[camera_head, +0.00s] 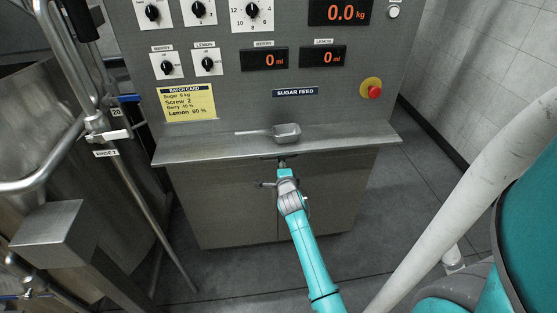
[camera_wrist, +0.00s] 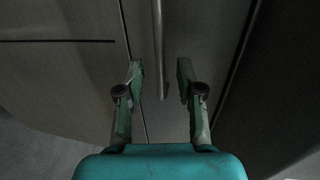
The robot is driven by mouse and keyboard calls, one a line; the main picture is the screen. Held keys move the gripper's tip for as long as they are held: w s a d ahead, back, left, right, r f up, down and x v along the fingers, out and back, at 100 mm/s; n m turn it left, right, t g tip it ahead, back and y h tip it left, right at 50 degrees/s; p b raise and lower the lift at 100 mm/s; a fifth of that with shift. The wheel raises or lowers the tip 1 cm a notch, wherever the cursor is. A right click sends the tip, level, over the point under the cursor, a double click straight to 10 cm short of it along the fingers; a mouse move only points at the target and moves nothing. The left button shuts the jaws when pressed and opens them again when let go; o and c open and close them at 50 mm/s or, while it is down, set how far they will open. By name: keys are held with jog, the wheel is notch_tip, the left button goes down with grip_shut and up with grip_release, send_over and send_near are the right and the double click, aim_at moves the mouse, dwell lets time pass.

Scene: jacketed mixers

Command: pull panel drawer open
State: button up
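The panel drawer (camera_wrist: 205,30) is a dark grey strip between two seams in the wrist view. In the head view it lies just under the steel ledge, mostly in shadow. Its handle (camera_wrist: 158,45) is a thin metal bar, which runs down between my fingers in the wrist view. My gripper (camera_wrist: 160,75) is open, with one finger on each side of the bar and a gap visible on both sides. In the head view my gripper (camera_head: 282,162) is below the ledge at the cabinet front, and its fingertips are hard to make out. The drawer looks shut.
The steel ledge (camera_head: 200,152) juts out above my gripper, with a metal scoop (camera_head: 285,132) on it. Below are cabinet doors (camera_head: 225,215). A steel vessel with pipes (camera_head: 45,130) stands left. A red stop button (camera_head: 371,88) is on the panel. Floor at right (camera_head: 415,190) is clear.

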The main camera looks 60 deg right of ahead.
jog(key=shift+x, duration=2.15)
grip_shut()
